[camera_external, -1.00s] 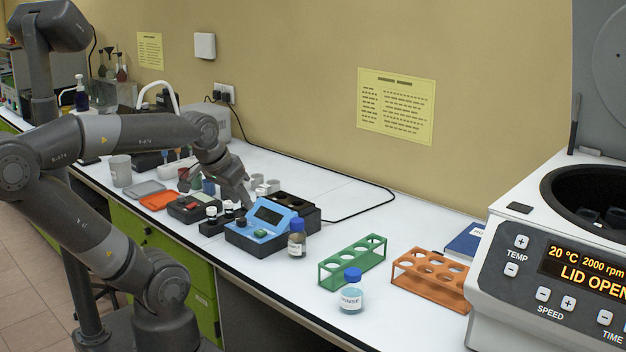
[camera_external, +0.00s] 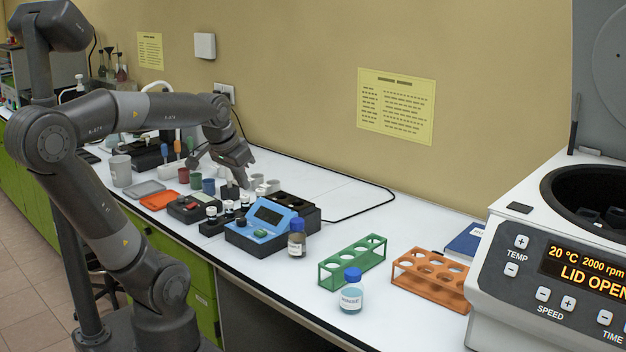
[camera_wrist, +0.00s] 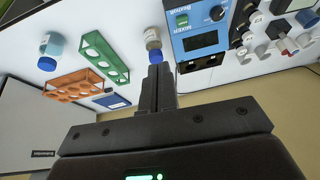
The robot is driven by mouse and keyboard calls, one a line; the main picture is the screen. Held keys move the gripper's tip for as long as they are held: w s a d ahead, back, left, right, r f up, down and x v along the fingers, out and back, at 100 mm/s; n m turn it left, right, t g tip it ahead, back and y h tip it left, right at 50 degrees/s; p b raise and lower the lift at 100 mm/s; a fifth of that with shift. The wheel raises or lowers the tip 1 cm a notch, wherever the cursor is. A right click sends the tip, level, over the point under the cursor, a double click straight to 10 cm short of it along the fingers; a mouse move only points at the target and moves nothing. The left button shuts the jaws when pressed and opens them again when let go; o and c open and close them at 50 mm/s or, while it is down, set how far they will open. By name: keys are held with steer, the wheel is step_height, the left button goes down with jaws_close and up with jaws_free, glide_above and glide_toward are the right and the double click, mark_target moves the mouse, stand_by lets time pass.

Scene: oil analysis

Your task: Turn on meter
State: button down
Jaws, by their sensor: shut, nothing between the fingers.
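The blue meter box (camera_external: 258,226) stands on the white bench, with a dark display (camera_external: 268,215) and a green button (camera_external: 261,233) on its top. In the wrist view the blue box (camera_wrist: 196,35) shows its display (camera_wrist: 201,42) blank, the green button (camera_wrist: 182,20) and a black knob (camera_wrist: 217,13). My gripper (camera_external: 245,184) is shut and empty, above and behind the box, apart from it. In the wrist view its closed fingers (camera_wrist: 158,72) point up the picture, overlapping the lower edge of a bottle's cap; contact cannot be told.
A brown bottle (camera_external: 297,240) stands right beside the box. Small vials and a dark holder are at its left. A green rack (camera_external: 352,262), a rinse bottle (camera_external: 351,297) and an orange rack (camera_external: 432,277) stand to the right, then a large centrifuge (camera_external: 560,250).

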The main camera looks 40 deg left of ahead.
steer(key=w+a+r+g, duration=0.1)
steer(key=w+a, duration=0.5)
steer(key=a, duration=0.3)
steer(key=g, duration=0.2)
glide_above(195, 203)
steer(key=s, duration=0.3)
steer(key=shift+h, duration=0.3)
steer(key=f, duration=0.5)
steer(key=shift+w+f, duration=0.25)
steer(key=shift+f, duration=0.15)
steer(key=shift+f, duration=0.1)
steer(key=f, duration=0.4)
steer(key=w+f, duration=0.1)
steer(key=f, duration=0.4)
steer(key=w+f, duration=0.1)
steer(key=f, duration=0.3)
steer(key=shift+f, duration=0.35)
